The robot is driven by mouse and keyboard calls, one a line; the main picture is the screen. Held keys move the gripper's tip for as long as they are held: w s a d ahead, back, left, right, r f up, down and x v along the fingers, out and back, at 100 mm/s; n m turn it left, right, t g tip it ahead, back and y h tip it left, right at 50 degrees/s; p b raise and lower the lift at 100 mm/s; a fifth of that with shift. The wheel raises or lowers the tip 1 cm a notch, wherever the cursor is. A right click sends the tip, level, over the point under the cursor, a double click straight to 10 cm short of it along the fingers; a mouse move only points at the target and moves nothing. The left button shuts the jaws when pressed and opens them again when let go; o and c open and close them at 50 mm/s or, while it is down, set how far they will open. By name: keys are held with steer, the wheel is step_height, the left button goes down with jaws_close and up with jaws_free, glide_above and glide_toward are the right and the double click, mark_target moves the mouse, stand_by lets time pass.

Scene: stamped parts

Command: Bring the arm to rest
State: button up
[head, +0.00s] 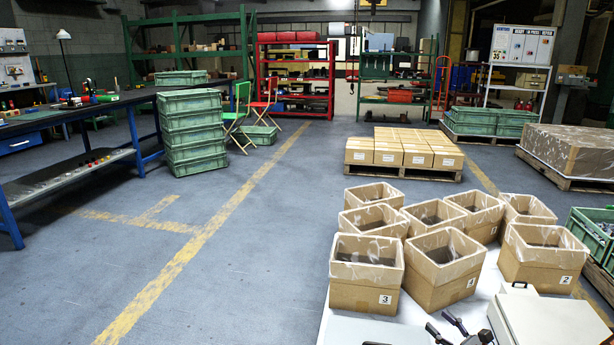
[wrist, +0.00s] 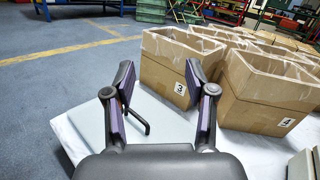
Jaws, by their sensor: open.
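My gripper (wrist: 158,88) is open and empty in the wrist view, its two dark fingers with purple pads spread apart. Part of it also shows at the bottom edge of the head view (head: 447,325), over the white table top. Behind the fingers in the wrist view stands the open cardboard box marked 3 (wrist: 172,78), with the box marked 4 (wrist: 262,105) to its right. In the head view the box marked 3 (head: 362,296) is at the front left of the group. The rest of my arm is mostly out of view.
Several lined boxes crowd the white table (head: 321,325). A grey flat-topped case (wrist: 95,125) with a dark handle lies below my gripper, and a pale case (head: 555,322) is at right. Green crates (head: 193,140) are stacked at left. The floor (head: 265,235) left of the table is clear.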

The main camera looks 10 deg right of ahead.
steer(key=s+a+r+n+g+y+p, duration=0.1)
steer(key=a+r+n+g+y+p, duration=0.35)
steer(key=a+r, duration=0.65)
steer(key=s+a+r+n+g+y+p, duration=0.2)
steer(key=a+r+n+g+y+p, duration=0.3)
steer(key=a+r, duration=0.6)
steer(key=s+a+r+n+g+h+p, duration=0.3)
steer(key=s+a+r+n+g+p, duration=0.5)
steer(key=s+a+r+n, duration=0.3)
steer(key=s+a+r+n+g+h+p, duration=0.1)
steer(key=s+r+n+g+h+p, duration=0.15)
steer(key=s+r+p, duration=0.35)
steer(key=s+a+r+n+g+h+p, duration=0.1)
steer(key=s+a+r+n+h+p, duration=0.1)
steer(key=s+r+h+p, duration=0.45)
steer(key=s+d+r+n+t+h+p, duration=0.1)
steer(key=s+d+r+n+h+p, duration=0.3)
steer(key=s+d+r+p, duration=0.4)
step_height(320, 180, up, 2)
steer(key=shift+s+d+r+t+h, duration=0.1)
steer(key=shift+s+d+t+h, duration=0.2)
steer(key=shift+s+d+h, duration=0.4)
steer(key=shift+s+d, duration=0.1)
steer(key=shift+s, duration=0.05)
steer(key=shift+c, duration=1)
steer(key=shift+d, duration=0.15)
steer(key=shift+c, duration=0.4)
